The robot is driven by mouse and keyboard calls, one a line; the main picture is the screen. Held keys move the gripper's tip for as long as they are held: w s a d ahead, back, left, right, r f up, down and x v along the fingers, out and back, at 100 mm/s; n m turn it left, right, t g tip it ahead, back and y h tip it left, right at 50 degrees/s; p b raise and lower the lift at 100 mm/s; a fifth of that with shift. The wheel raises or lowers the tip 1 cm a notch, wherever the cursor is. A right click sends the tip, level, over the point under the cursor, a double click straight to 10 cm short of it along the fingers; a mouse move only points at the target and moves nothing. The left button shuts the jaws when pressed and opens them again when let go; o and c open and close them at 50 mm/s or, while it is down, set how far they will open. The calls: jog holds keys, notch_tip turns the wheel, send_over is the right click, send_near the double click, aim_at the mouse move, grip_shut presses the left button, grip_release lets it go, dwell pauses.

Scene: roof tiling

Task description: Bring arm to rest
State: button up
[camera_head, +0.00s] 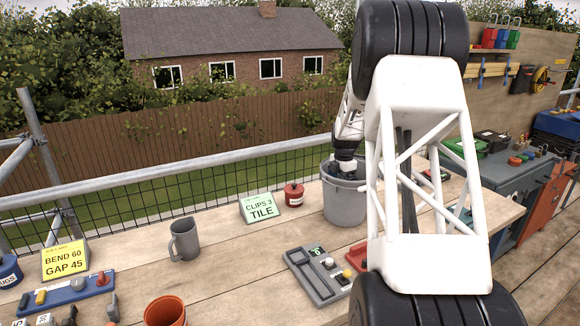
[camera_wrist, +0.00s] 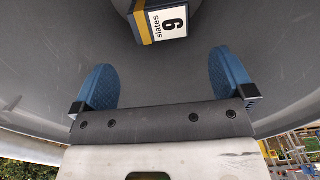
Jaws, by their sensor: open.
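My gripper (camera_head: 344,168) is at the mouth of the grey bucket (camera_head: 341,206), reaching down into it. The bucket stands on the wooden bench (camera_head: 215,262), and its wall hides the fingertips in the head view. In the wrist view my gripper (camera_wrist: 160,74) has its two blue-padded fingers spread wide, with nothing between them. A dark item with a yellow stripe and a white label (camera_wrist: 167,22) reading "slates" and a digit shows beyond the fingers, apart from them. Grey curved wall surrounds it.
Left of the bucket are a red pot (camera_head: 294,195), a green card (camera_head: 261,207), a grey mug (camera_head: 184,240) and a yellow card (camera_head: 66,260). A grey tray (camera_head: 309,279) lies in front. A mesh guardrail (camera_head: 190,178) runs behind. My arm blocks the right side.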

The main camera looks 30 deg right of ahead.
jog(key=s+a+r+m+t+h, duration=0.15)
jog(key=a+r, duration=0.35)
jog(key=r, duration=0.6)
jog(key=s+a+r+m, duration=0.35)
jog(key=s+a, duration=0.25)
jog(key=a, duration=0.4)
jog(key=s+a+r+m, duration=0.35)
jog(key=s+a, duration=0.35)
jog(key=a, duration=0.4)
jog(key=s+a+f+m, duration=0.1)
jog(key=s+a+m, duration=0.2)
jog(key=s+a, duration=0.3)
jog(key=s+a+f+m+y, duration=0.1)
jog(key=s+a+m, duration=0.2)
jog(key=s+a, duration=0.4)
jog(key=s+a+f+m+t, duration=0.1)
jog(key=s+a+m, duration=0.2)
jog(key=s, duration=1.4)
jog(key=a, duration=0.3)
jog(key=shift+a+f+m, duration=0.2)
jog(key=shift+a+m, duration=0.05)
jog(key=shift+m, duration=0.1)
